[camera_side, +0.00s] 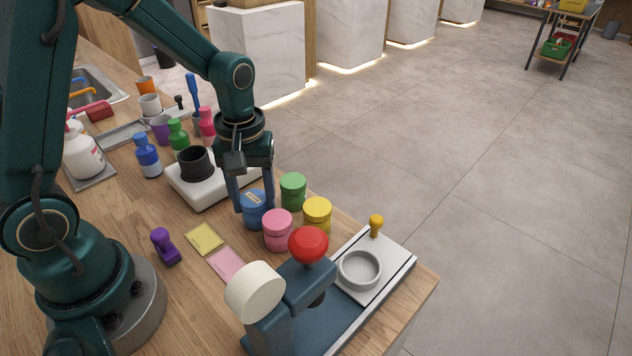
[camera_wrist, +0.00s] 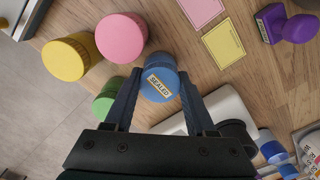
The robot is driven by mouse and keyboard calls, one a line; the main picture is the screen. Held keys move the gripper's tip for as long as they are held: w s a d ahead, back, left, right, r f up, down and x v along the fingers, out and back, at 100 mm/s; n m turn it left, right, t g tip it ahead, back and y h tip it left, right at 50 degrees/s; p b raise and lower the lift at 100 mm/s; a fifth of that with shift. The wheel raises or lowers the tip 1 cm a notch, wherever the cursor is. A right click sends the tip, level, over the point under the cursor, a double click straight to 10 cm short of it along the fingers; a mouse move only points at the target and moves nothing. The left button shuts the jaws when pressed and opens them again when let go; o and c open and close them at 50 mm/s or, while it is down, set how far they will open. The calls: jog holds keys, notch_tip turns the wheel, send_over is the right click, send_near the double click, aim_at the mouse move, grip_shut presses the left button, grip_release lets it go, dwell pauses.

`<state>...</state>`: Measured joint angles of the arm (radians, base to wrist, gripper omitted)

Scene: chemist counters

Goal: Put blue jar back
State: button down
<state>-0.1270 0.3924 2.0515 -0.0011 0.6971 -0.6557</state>
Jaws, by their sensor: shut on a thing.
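The blue jar (camera_side: 255,209) stands on the wooden counter between the fingers of my gripper (camera_side: 253,197). In the wrist view the blue jar (camera_wrist: 160,82) has a lid with a "SEALED" label, and my gripper (camera_wrist: 160,100) is shut on its sides. The pink jar (camera_side: 277,230) stands just in front of it and the green jar (camera_side: 293,190) to its right. The yellow jar (camera_side: 317,213) stands beside the pink and green ones. I cannot tell whether the blue jar touches the counter.
A white scale with a black cup (camera_side: 195,163) stands close behind my gripper. A press with a red knob (camera_side: 308,245) and a grey ring stands at the front right. Yellow (camera_side: 205,239) and pink label pads and a purple stamp (camera_side: 164,245) lie to the left. Coloured bottles stand farther back.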

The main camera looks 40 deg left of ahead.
aim_at(253, 198)
jog(key=shift+f, duration=0.1)
jog(key=shift+c, duration=1.1)
grip_release()
notch_tip(253, 198, up, 12)
jog(key=s+d+r+m+t, duration=0.1)
jog(key=s+d+m+t, duration=0.2)
jog(key=s+m, duration=0.6)
jog(key=shift+s+t, duration=0.3)
jog(key=shift+t, duration=1)
